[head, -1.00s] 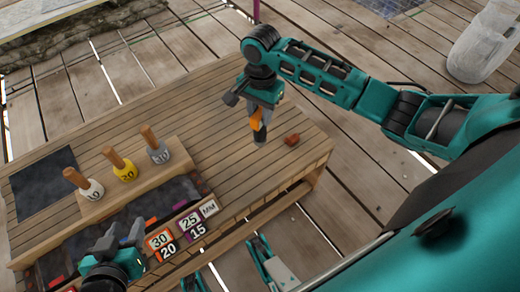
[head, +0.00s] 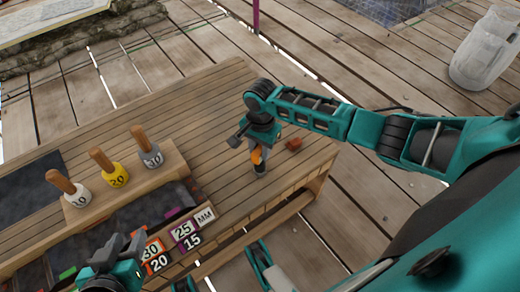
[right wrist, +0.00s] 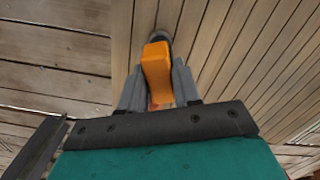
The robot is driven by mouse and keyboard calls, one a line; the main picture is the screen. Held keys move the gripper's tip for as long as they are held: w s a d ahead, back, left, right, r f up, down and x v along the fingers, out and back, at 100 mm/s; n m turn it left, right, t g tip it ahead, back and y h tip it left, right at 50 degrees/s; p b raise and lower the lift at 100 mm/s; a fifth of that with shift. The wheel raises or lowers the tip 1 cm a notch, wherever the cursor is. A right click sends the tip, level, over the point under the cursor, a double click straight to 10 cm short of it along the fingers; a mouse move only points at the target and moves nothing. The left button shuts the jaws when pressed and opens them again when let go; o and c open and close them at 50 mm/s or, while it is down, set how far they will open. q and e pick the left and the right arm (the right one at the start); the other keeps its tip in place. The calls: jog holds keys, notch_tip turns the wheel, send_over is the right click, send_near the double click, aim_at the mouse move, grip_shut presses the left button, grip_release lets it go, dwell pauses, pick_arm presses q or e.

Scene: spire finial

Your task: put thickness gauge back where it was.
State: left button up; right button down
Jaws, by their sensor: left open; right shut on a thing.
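My right gripper (head: 259,158) is shut on an orange piece (head: 256,155), which I take to be the thickness gauge. It is upright above the right part of the wooden table (head: 215,110). In the right wrist view the orange piece (right wrist: 157,72) sits between the two grey fingers, with a dark rounded end beyond it. I cannot tell whether its lower end touches the table. My left gripper (head: 128,250) is open and empty at the table's front left.
A wooden rack (head: 120,190) holds three wooden-handled pieces marked 10, 20 and 30. Numbered tiles (head: 183,230) lie along the front edge. A small reddish-brown block (head: 294,144) lies just right of my right gripper.

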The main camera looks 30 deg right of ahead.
jog(key=c, duration=1.1)
grip_release()
jog(key=o, duration=0.3)
